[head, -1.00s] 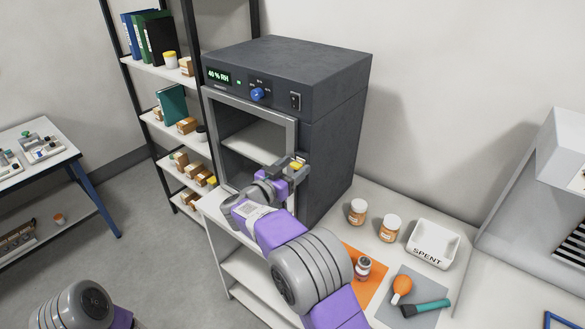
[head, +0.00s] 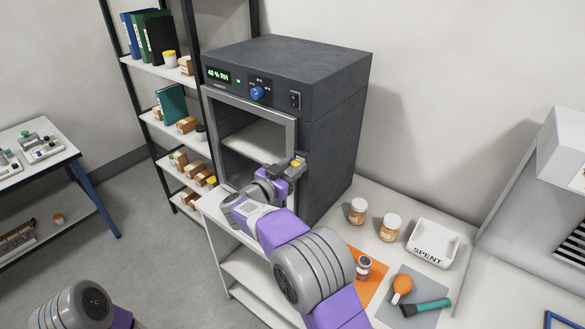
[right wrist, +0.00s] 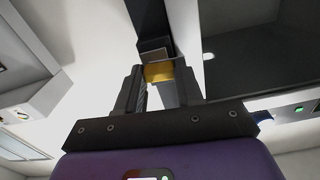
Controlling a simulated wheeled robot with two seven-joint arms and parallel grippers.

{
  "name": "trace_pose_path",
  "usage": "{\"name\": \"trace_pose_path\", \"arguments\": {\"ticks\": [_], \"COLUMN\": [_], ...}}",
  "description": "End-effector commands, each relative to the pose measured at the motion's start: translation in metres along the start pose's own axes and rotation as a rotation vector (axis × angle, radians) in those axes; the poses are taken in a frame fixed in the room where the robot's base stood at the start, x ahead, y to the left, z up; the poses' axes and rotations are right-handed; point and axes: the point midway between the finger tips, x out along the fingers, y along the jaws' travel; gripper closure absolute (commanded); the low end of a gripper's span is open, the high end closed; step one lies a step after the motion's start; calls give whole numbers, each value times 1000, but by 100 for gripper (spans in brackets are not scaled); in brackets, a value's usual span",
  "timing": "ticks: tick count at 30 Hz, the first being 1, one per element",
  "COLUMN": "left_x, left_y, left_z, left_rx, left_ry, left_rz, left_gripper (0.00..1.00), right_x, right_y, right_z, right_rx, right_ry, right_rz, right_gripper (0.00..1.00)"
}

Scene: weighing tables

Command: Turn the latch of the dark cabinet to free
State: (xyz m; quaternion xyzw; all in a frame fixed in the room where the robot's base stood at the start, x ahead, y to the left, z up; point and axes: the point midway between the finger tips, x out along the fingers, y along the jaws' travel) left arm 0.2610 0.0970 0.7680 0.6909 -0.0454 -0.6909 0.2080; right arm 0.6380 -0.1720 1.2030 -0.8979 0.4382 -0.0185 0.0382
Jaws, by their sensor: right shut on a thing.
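The dark cabinet (head: 330,130) stands on a white table, with a glazed door in a grey frame (head: 290,130) on its front. Its yellow latch (head: 295,163) sits at the right edge of the door frame. My right gripper (head: 292,165) is at the latch, its two fingers on either side of it. In the right wrist view the yellow latch (right wrist: 158,72) lies between the fingertips of the right gripper (right wrist: 160,80), which is shut on it. My left arm shows only in part at the bottom left of the head view; its gripper is out of the picture.
Two orange-labelled jars (head: 357,211), a white tray marked SPENT (head: 433,243), an orange mat (head: 372,288) with a small vial, and a grey mat (head: 425,290) with a bulb and a teal-handled tool lie right of my right arm. A shelf rack (head: 165,70) stands left of the cabinet.

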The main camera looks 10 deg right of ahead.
Motion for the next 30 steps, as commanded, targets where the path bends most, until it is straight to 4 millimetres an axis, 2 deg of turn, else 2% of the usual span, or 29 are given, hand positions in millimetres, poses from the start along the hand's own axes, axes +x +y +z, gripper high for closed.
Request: {"name": "trace_pose_path", "arguments": {"ticks": [14,30], "left_x": [26,68], "left_y": [-10,-25], "left_z": [-1,-3], "left_rx": [0,0], "left_ry": [0,0], "left_rz": [0,0], "left_gripper": [57,57], "right_x": [0,0], "right_y": [2,3], "right_z": [3,5], "right_rx": [407,920], "right_ry": [-2,0], "right_rz": [0,1], "right_gripper": [94,94]}}
